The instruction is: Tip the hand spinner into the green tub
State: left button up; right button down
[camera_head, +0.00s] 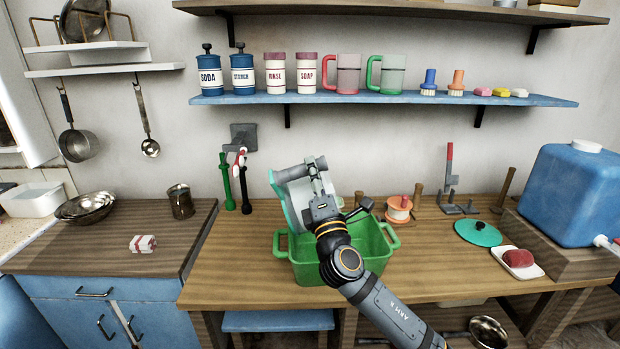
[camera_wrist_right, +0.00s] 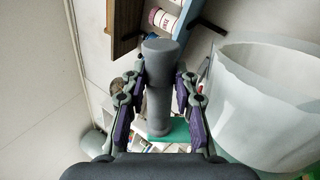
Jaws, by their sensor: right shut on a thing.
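The hand spinner (camera_head: 294,196) is a translucent whitish vessel with a teal edge. It is tilted in the air above the left part of the green tub (camera_head: 305,273). My right gripper (camera_head: 316,172) is shut on the spinner's grey handle, which also shows between the fingers in the right wrist view (camera_wrist_right: 158,85). There the spinner's clear wall (camera_wrist_right: 265,105) fills the right side. The tub stands on the wooden counter, its inside partly hidden by my right arm and the spinner. I cannot tell what is inside either one. My left gripper is out of view.
An orange spool (camera_head: 398,209) stands behind the tub. A blue shelf (camera_head: 385,98) with jars and mugs hangs above.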

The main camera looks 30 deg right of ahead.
dwell(0.6)
jog(key=shift+s+d+m+h+b, duration=0.4)
jog(key=shift+d+m+b, duration=0.25)
jog(key=shift+b, duration=0.25)
jog(key=shift+s+d+r+m+g+h+b, duration=0.15)
jog(key=shift+s+d+m+h+b, duration=0.1)
jog(key=shift+d+m+h, duration=0.25)
jog(key=shift+s+d+r+m+g+h+b, duration=0.2)
jog(key=shift+d+m+h, duration=0.1)
jog(key=shift+m, duration=0.25)
jog(key=shift+f, duration=0.1)
jog(key=shift+s+d+f+m+h+b, duration=0.15)
jog(key=shift+s+d+m+h+b, duration=0.2)
jog(key=shift+d+m+b, duration=0.3)
jog(key=shift+p, duration=0.4)
